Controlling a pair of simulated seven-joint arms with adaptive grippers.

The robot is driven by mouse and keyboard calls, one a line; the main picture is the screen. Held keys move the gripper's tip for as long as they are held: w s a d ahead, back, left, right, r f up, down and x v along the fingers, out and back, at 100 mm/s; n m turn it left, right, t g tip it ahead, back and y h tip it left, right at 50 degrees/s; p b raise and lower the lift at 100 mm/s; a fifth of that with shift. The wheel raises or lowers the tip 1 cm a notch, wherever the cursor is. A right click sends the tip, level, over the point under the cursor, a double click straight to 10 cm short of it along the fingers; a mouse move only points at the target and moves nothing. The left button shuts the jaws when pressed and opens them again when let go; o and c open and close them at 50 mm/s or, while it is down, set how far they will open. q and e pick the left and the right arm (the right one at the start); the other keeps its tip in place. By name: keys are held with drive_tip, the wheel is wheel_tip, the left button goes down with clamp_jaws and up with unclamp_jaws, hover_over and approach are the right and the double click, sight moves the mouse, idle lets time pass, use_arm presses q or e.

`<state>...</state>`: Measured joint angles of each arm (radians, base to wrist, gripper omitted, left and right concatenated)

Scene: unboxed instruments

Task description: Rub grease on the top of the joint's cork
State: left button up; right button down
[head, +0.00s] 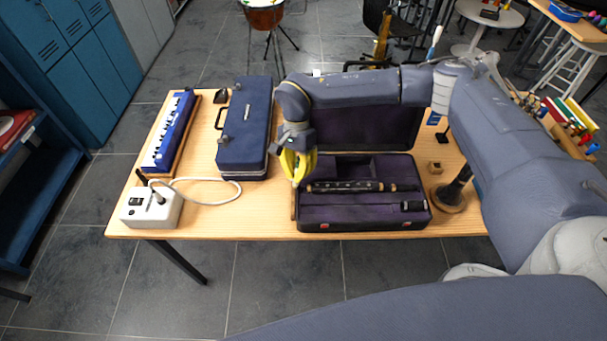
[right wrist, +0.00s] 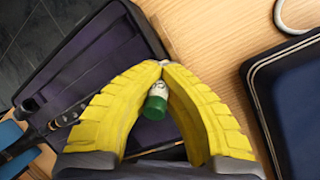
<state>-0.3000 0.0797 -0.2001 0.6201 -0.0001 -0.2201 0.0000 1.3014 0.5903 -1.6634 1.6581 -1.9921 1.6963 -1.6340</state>
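My right gripper (head: 297,172) has yellow fingers and hangs over the left end of the open instrument case (head: 362,213). In the right wrist view its fingertips (right wrist: 164,66) are shut on a small white grease tube with a green end (right wrist: 155,107). A dark joint with metal keys (head: 345,187) lies across the purple case, its left end just right of and below the gripper. Part of it also shows in the right wrist view (right wrist: 62,121). The tube looks apart from the joint. I cannot make out the cork clearly. My left gripper is not in view.
A closed blue case (head: 243,135) stands left of the gripper, with a blue keyboard (head: 170,135) beyond. A white box (head: 152,207) with a cable sits front left. A dark peg stand (head: 451,195) and small wooden block (head: 435,167) are right of the case.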

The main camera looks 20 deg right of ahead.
sight(297, 170)
drive_tip(key=shift+r, duration=3)
drive_tip(key=shift+r, duration=0.1)
drive_tip(key=shift+r, duration=1.4)
drive_tip(key=shift+s+d+f+g+h, duration=0.25)
drive_tip(key=shift+s+d+g+h, duration=0.3)
drive_tip(key=shift+h, duration=0.35)
drive_tip(key=shift+w, duration=0.1)
drive_tip(key=shift+d, duration=0.1)
